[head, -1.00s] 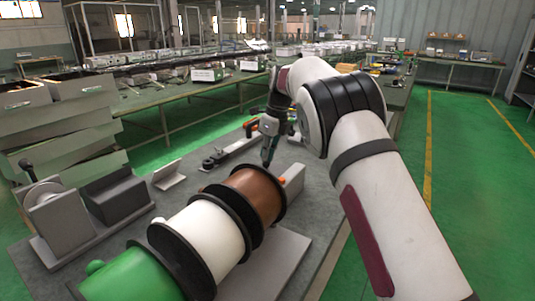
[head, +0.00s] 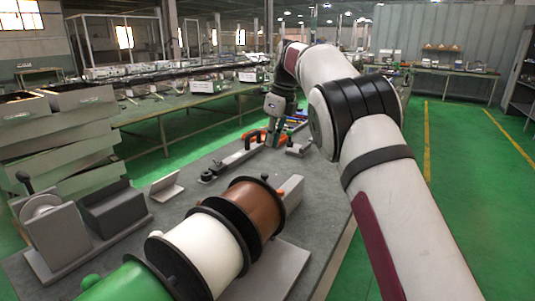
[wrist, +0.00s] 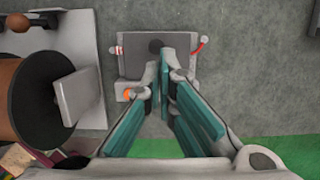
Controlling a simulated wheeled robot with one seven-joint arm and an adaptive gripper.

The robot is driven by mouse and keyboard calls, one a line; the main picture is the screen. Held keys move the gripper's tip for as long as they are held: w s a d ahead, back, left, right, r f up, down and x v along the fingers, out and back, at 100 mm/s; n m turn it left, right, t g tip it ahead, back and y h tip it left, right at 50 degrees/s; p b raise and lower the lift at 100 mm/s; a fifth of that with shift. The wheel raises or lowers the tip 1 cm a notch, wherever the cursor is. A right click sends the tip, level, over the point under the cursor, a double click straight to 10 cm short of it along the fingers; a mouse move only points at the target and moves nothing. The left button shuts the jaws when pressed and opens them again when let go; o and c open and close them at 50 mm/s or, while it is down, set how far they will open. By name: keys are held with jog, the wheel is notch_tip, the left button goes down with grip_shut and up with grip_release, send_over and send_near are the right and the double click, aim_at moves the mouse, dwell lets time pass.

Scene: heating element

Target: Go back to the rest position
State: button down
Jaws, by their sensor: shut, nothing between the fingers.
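My gripper (head: 272,138) hangs from the bent arm over the far part of the grey workbench (head: 315,210), beyond the spools. In the wrist view, my gripper (wrist: 167,62) has its teal-padded fingers drawn together at the tips, with nothing held between them. A grey block-like device (wrist: 157,45) with a red lever lies beneath the fingertips; the fingers hide part of it. The gap between fingertips and device cannot be judged.
Green, white (head: 205,248) and brown (head: 252,208) spools lie in a row at the bench front. A grey winder (head: 48,225) stands left. An orange-handled tool (head: 248,137) lies near the gripper. Green floor (head: 470,190) is open at right.

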jog(key=s+d+r+n+p, duration=0.2)
jog(key=s+d+r+n, duration=0.35)
jog(key=s+r, duration=0.55)
jog(key=s+d+r+n+t+p, duration=0.1)
jog(key=s+d+r+n, duration=0.15)
jog(key=s, duration=0.45)
jog(key=s+d+r+n+p, duration=0.1)
jog(key=s+d+r+n, duration=0.15)
jog(key=s, duration=0.35)
jog(key=s+f+n+p, duration=0.1)
jog(key=s+f+n, duration=0.2)
jog(key=s, duration=0.7)
jog(key=s+d+f+n+t+h+p, duration=0.1)
jog(key=s+f+n+p, duration=0.1)
jog(key=s+n, duration=0.4)
jog(key=s+d+f+n+h+p, duration=0.1)
jog(key=s+f+n, duration=0.3)
jog(key=s, duration=0.9)
jog(key=shift+s+n+t, duration=0.3)
jog(key=shift+s+n, duration=0.05)
jog(key=shift+n, duration=0.5)
